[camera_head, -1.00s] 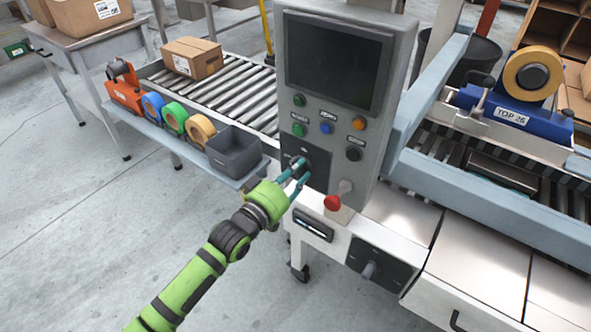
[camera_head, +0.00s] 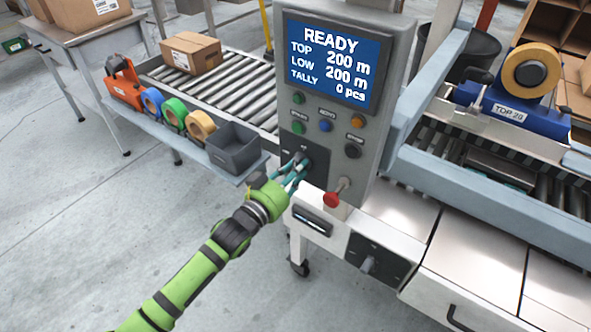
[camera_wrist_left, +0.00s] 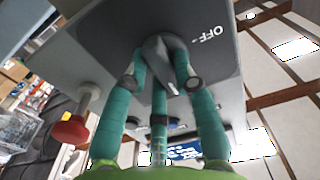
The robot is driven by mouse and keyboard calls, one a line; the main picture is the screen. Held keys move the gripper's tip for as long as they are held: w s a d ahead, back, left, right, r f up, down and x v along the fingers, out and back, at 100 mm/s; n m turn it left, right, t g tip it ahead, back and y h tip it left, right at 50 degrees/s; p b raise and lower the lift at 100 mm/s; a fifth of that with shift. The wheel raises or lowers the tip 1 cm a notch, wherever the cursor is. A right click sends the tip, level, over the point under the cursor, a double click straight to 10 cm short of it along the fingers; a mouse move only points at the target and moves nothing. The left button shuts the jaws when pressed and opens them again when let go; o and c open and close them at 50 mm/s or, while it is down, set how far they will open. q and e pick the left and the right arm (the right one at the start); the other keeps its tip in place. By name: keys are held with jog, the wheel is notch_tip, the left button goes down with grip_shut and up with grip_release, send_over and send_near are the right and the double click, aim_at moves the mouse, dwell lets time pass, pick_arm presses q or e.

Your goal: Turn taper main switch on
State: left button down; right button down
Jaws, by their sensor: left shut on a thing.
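The taper's control panel (camera_head: 368,135) stands in the middle of the head view. Its screen (camera_head: 331,62) is lit blue and reads READY, TOP 200 m, LOW 200 m, TALLY 0 pcs. The main switch is a dark rotary knob on a black plate (camera_head: 318,158) low on the panel. In the left wrist view the knob (camera_wrist_left: 165,50) sits between my teal fingers, beside an OFF mark. My left gripper (camera_head: 298,170) is shut on the knob, and its fingers partly hide it in the head view. My right gripper is in neither view.
A red knob (camera_head: 331,200) on a stem stands just right of the switch. A grey bin (camera_head: 233,150) and several tape rolls (camera_head: 173,115) sit on the shelf to the left. A second black switch plate (camera_head: 385,262) is lower right. A cardboard box (camera_head: 191,53) rests on the rollers.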

pick_arm(q)
jog(key=c, duration=1)
grip_release()
jog(key=v, duration=1.2)
jog(key=s+a+f+n+g+y, duration=0.1)
jog(key=s+a+f+g+y, duration=0.2)
jog(key=f, duration=0.7)
jog(key=s+a+f+n+y, duration=0.15)
jog(key=a+f, duration=0.35)
jog(key=f, duration=0.6)
jog(key=s+a+f+n+g+y, duration=0.1)
jog(key=a+f+g+y, duration=0.2)
jog(key=f, duration=0.7)
jog(key=s+a+f+n+g+y, duration=0.1)
jog(key=s+a+f+g+y, duration=0.3)
jog(key=s+f, duration=0.95)
jog(key=s+f+g, duration=0.1)
jog(key=s+f, duration=0.1)
jog(key=s, duration=0.5)
jog(key=s+f+g, duration=0.1)
jog(key=s+f, duration=0.1)
jog(key=s, duration=0.5)
jog(key=s+f+g+h, duration=0.1)
jog(key=s+f, duration=0.1)
jog(key=s, duration=0.5)
jog(key=shift+s+a+f+n+g, duration=0.2)
jog(key=shift+a+n+g, duration=0.1)
jog(key=shift+a, duration=0.1)
